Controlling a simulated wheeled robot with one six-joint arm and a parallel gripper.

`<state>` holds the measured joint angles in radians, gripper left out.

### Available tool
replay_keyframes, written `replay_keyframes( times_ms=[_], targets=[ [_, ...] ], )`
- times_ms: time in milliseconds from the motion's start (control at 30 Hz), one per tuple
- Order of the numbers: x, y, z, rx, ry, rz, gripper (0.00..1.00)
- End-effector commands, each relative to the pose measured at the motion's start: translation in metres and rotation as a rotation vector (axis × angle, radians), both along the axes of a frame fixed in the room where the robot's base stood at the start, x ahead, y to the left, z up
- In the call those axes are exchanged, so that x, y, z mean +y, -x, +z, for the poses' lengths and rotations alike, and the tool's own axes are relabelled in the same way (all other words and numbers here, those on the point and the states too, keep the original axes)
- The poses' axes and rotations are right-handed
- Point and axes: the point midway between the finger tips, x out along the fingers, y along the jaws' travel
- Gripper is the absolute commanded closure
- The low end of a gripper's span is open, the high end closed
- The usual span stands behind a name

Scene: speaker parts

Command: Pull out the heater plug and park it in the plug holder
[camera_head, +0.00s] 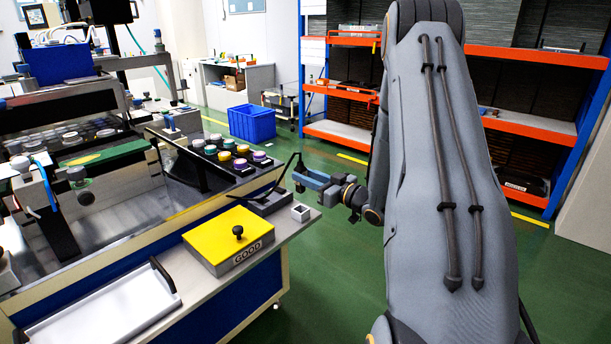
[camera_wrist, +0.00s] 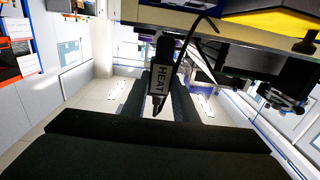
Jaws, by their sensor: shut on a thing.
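The black heater plug, marked HEAT (camera_wrist: 160,78), shows in the wrist view between the dark fingers of my gripper (camera_wrist: 160,103). In the head view my gripper (camera_head: 302,178) is shut and hangs in the air just beyond the right edge of the workbench. The plug is too small and covered there to make out clearly. A thin black cable (camera_head: 285,172) arcs from the gripper down to a low black unit (camera_head: 268,201) on the bench. A small white open-topped block (camera_head: 301,216), possibly the plug holder, stands at the bench edge below the gripper. Its inside looks dark.
A yellow-topped box marked GOOD (camera_head: 228,240) with a black knob sits on the bench, left of the white block. A white tray (camera_head: 128,310) lies nearer. Several coloured jars (camera_head: 238,163) stand behind. A blue crate (camera_head: 252,123) is on the floor. Orange shelves (camera_head: 345,133) stand farther back.

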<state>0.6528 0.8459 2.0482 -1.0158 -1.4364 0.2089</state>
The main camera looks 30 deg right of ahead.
Motion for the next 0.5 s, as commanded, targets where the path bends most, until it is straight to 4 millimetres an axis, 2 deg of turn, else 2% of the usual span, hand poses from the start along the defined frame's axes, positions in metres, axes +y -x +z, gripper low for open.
replay_keyframes(
  times_ms=[500],
  targets=[
    [0.0,-0.001,-0.045,0.0,0.0,0.0,0.97]
  ],
)
